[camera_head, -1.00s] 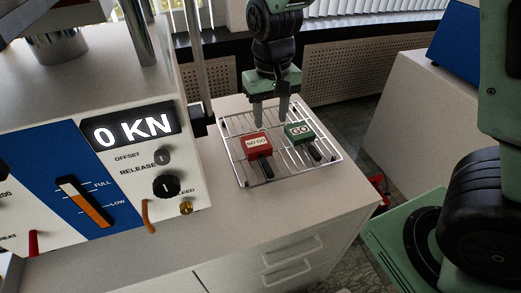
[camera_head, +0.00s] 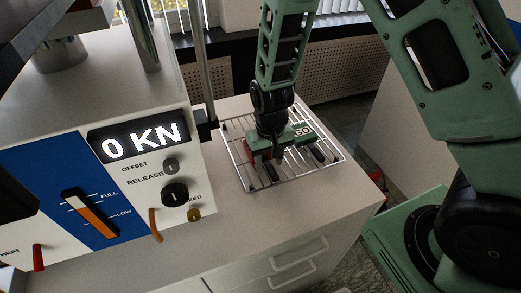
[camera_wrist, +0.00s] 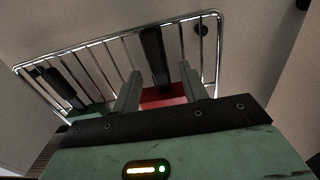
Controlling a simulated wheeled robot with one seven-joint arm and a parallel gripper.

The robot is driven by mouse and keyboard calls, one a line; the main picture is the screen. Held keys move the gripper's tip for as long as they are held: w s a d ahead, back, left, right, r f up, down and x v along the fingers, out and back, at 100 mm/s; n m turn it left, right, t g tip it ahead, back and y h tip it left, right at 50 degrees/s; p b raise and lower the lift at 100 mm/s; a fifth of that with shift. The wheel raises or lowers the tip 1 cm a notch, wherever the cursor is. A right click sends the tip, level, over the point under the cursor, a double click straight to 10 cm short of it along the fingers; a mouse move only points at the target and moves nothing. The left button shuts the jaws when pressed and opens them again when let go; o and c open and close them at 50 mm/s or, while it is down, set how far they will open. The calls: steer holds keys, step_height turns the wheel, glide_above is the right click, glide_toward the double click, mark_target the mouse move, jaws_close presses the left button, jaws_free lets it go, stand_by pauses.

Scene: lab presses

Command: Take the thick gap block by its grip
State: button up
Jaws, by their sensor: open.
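The red block, labelled NO GO in the earlier head view, lies on the wire rack and is mostly hidden under my gripper. In the wrist view the red block (camera_wrist: 163,97) shows between my fingers, with its black grip (camera_wrist: 154,55) reaching out beyond the fingertips. The grip also shows in the head view (camera_head: 271,172). My gripper (camera_wrist: 160,70) is open, one finger to each side of the grip; contact cannot be told. The green GO block (camera_head: 304,132) with its black grip (camera_head: 318,154) lies to the right on the rack. Which block is thicker is not clear.
The wire rack (camera_head: 249,188) has a raised rim and sits on a pale cabinet top (camera_head: 225,225). The press panel (camera_head: 150,160) reading 0 KN stands to the left. The cabinet top in front of the rack is clear.

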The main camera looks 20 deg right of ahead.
steer(key=shift+f, duration=0.65)
jaws_close()
steer(key=shift+r, duration=0.15)
